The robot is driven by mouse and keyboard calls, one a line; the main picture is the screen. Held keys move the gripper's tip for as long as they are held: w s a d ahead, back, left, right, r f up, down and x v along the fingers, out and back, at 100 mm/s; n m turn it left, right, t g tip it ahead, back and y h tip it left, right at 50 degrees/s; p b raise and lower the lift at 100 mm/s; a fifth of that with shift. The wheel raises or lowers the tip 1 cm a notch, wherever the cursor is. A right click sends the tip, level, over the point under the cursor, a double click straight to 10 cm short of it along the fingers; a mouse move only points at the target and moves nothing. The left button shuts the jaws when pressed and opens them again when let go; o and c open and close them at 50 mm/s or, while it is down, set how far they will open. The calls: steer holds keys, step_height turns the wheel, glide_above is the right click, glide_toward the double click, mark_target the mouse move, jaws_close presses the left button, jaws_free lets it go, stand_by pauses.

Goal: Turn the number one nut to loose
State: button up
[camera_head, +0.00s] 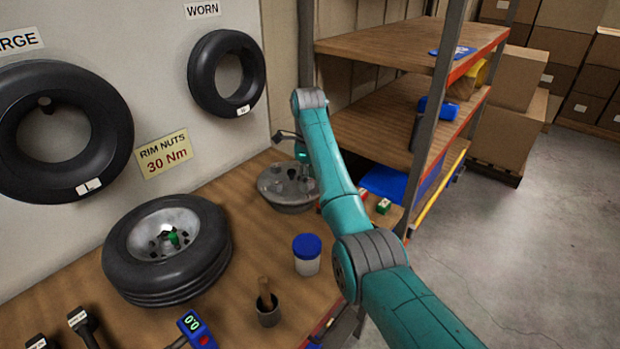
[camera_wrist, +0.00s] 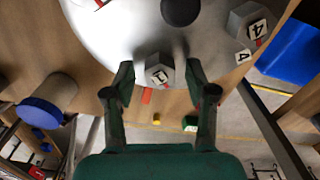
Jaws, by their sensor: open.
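In the wrist view a grey hex nut marked 1 (camera_wrist: 158,70) sits near the edge of a round metal plate (camera_wrist: 105,35). My gripper (camera_wrist: 159,80) is open, with one finger on each side of this nut; I cannot tell whether either touches it. A red mark (camera_wrist: 147,97) lies just below the nut. Another hex nut, marked 4 (camera_wrist: 247,20), stands at the plate's right. In the head view the round plate (camera_head: 275,188) rests on the wooden bench, partly hidden by my arm, and the number one nut cannot be made out.
A blue-lidded jar (camera_head: 307,255) stands in front of the plate; it also shows in the wrist view (camera_wrist: 45,103). A mounted tyre (camera_head: 170,250) lies to the left. A cup (camera_head: 268,310) is near the bench edge. Shelves (camera_head: 400,110) rise close on the right.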

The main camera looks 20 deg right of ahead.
jaws_close()
